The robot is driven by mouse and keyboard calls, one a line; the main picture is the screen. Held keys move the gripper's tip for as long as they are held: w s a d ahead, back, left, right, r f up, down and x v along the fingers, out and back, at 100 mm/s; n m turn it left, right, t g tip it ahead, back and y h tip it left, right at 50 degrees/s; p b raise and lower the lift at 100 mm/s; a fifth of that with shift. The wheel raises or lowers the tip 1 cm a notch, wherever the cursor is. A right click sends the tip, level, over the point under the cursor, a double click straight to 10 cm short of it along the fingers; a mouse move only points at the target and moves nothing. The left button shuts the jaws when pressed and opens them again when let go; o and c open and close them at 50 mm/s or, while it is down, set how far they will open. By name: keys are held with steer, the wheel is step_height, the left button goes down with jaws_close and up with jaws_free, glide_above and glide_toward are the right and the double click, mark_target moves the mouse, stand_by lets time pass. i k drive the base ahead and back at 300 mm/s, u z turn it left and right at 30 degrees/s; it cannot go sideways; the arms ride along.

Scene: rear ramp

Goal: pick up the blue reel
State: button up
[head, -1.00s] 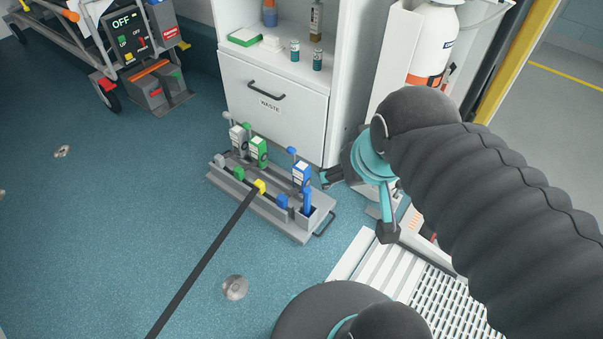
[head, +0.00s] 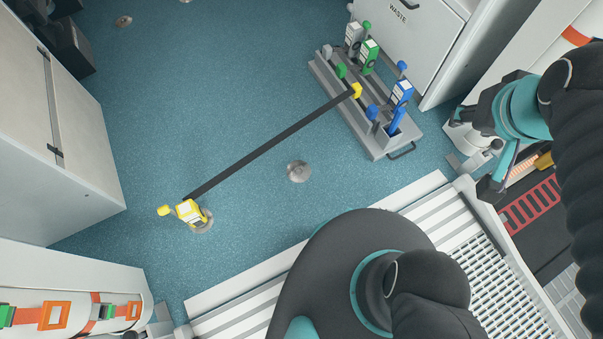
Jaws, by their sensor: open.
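The blue reel (head: 402,93), with a white label and a blue tab on top, stands upright at the right end of a grey floor rack (head: 376,146). More blue parts (head: 396,121) sit just in front of it in the rack. My gripper (head: 473,154) is open and empty, to the right of the rack, with a gap between it and the reel. Its two dark fingers are spread apart. A green reel (head: 369,52) and a grey reel (head: 354,38) stand farther back in the rack.
A yellow reel (head: 189,212) is on the floor, its black strap (head: 270,150) stretched to a yellow buckle (head: 356,90) on the rack. A white WASTE drawer (head: 415,30) stands close behind the rack. The blue floor left of the rack is mostly clear.

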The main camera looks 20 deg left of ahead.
mark_target(402, 89)
steer(key=u, duration=0.05)
steer(key=k, duration=0.5)
steer(key=u, duration=0.9)
steer(key=i, duration=0.5)
steer(key=u, duration=0.05)
steer(key=k, duration=0.15)
steer(key=z, duration=1.85)
steer(key=i, duration=0.8)
steer(key=u, duration=0.9)
